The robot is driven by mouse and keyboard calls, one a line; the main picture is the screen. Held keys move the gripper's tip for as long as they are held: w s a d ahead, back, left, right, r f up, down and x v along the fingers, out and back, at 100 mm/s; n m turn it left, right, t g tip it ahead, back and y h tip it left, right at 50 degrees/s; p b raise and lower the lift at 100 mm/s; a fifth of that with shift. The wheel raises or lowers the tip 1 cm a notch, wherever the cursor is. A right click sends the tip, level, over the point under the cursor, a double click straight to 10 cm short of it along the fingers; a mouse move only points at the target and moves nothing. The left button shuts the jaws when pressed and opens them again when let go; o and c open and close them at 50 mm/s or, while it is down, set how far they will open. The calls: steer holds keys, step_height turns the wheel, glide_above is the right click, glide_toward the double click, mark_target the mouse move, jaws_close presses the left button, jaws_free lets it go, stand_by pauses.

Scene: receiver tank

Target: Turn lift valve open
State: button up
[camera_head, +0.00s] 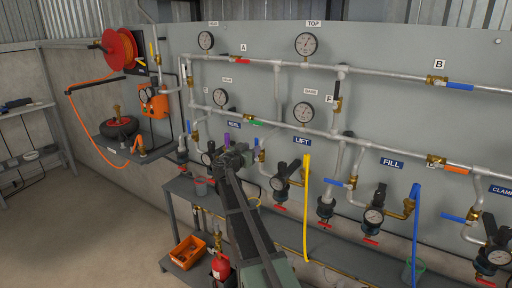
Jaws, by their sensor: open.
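The LIFT label (302,142) is on the grey panel. Left of it, a brass valve (262,156) on a drop pipe appears to be the lift valve, with a small blue handle (273,151) angled to the right. Its exact angle is hard to read. Below are a dark regulator with a gauge (276,183) and a yellow hose (306,205). My gripper (237,154) is just left of this valve in the picture, apart from the handle as far as I can see. It is open and looks empty; its fingertips are small and dark.
Pipes, gauges and other valves crowd the panel on both sides. A purple handle (227,138) and a green handle (256,123) are close to my gripper. A blue hose (415,225) hangs at right. A grey bench (185,186) runs below.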

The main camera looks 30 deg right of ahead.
steer(key=v, duration=0.6)
steer(key=shift+a, duration=0.2)
steer(key=s+a+f+n+g+y+p, duration=0.1)
steer(key=s+a+f+n+g+y, duration=0.3)
steer(key=s, duration=0.3)
steer(key=s+a+f+n+g+y+p, duration=0.1)
steer(key=s+a+f+n+g+y, duration=0.2)
steer(key=s+a+f, duration=0.4)
steer(key=s+a+n+y+p, duration=0.2)
steer(key=s+a+n+y, duration=0.1)
steer(key=s+a, duration=0.4)
steer(key=s+a+n+y+p, duration=0.2)
steer(key=s+a+y, duration=0.4)
steer(key=a, duration=0.5)
steer(key=shift+s+n, duration=0.4)
steer(key=shift+n, duration=0.3)
